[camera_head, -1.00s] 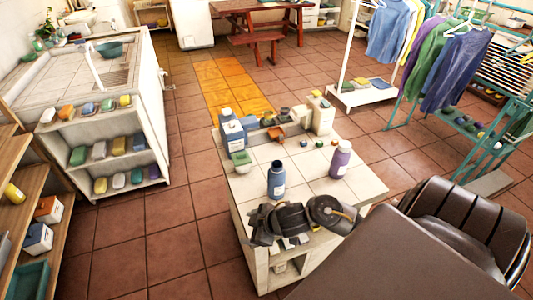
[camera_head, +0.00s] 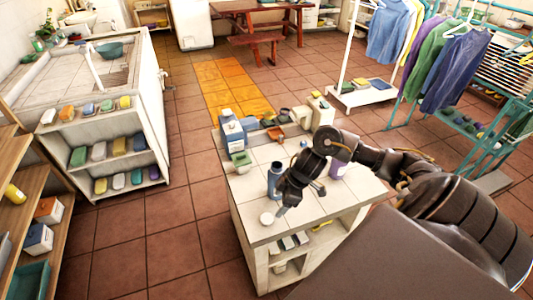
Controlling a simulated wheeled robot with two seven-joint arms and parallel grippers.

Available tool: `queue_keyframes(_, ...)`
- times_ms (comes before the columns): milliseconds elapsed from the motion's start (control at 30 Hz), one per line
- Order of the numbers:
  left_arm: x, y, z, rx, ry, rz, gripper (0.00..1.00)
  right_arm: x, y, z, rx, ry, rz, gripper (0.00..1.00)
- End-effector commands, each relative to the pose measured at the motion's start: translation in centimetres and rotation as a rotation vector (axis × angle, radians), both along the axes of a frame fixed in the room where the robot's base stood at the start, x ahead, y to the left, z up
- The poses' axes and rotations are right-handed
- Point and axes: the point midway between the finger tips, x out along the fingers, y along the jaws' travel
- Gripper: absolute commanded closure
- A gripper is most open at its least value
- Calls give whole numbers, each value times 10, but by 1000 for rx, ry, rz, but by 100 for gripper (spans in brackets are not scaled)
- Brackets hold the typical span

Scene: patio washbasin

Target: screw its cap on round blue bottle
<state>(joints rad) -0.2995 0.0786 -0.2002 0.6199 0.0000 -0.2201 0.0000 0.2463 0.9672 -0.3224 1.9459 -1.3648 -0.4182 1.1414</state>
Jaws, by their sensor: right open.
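The round blue bottle (camera_head: 274,180) stands upright on the white tiled counter (camera_head: 345,203). My right gripper (camera_head: 298,200) is just to its right and partly covers it. The gripper is open, tilted down, with nothing seen between its fingers. I cannot tell whether it touches the bottle. A small white round piece (camera_head: 267,218), which may be a cap, lies on the counter near its front left edge, left of the gripper. The bottle's top is hard to make out. My left gripper is not in view.
A purple bottle (camera_head: 338,167) stands behind my right arm, partly hidden. A small blue piece (camera_head: 304,143) lies behind the arm. The counter's left front is clear.

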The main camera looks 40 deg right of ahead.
Motion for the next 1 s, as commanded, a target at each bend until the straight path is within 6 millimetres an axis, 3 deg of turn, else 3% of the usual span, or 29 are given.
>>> queue_keyframes(233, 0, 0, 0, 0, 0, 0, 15, 8, 12, -34, 3, 4, -1, 31)
queue_keyframes(700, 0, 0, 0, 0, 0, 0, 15, 11, 15, -43, 1, 2, 0, 31)
queue_keyframes(1000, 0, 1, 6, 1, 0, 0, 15, 19, 29, -80, 2, 4, -2, 31)
